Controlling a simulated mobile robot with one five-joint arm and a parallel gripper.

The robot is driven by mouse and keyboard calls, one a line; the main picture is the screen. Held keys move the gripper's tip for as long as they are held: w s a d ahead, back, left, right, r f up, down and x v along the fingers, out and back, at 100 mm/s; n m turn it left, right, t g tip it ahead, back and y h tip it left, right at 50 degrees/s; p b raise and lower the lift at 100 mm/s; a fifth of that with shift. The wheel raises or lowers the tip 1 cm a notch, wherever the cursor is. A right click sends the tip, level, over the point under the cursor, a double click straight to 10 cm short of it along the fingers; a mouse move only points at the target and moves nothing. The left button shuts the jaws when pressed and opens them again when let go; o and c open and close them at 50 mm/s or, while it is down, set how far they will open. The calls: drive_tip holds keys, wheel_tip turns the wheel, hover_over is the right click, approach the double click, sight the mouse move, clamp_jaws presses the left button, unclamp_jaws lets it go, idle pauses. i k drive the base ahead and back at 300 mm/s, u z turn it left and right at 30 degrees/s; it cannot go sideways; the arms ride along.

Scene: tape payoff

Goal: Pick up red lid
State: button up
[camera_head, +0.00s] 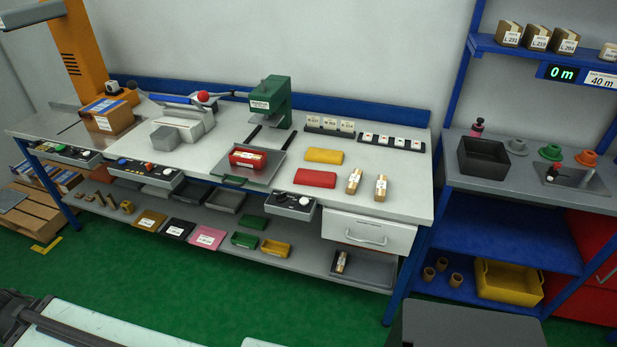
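A flat red piece that looks like the red lid (315,178) lies on the grey workbench top (225,160), right of the middle, just in front of a similar yellow lid (323,155). Nothing covers it and nothing touches it. A small red box (248,158) with a white label sits on a grey plate in front of the green press (271,98), left of the red lid. My gripper is not recognisable in this view. Dark and pale parts at the bottom edge seem to be my own body.
Two labelled tan cylinders (353,181) (381,188) stand right of the red lid. A control box (290,205) and a drawer (367,235) are below it at the bench front. Green floor (200,290) lies clear before the bench. A side bench holds a black bin (483,157).

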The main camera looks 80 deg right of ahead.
sight(324, 179)
drive_tip(key=z, duration=0.1)
drive_tip(key=k, duration=0.5)
drive_tip(key=z, duration=1.2)
drive_tip(key=i, duration=0.5)
drive_tip(key=u, duration=0.05)
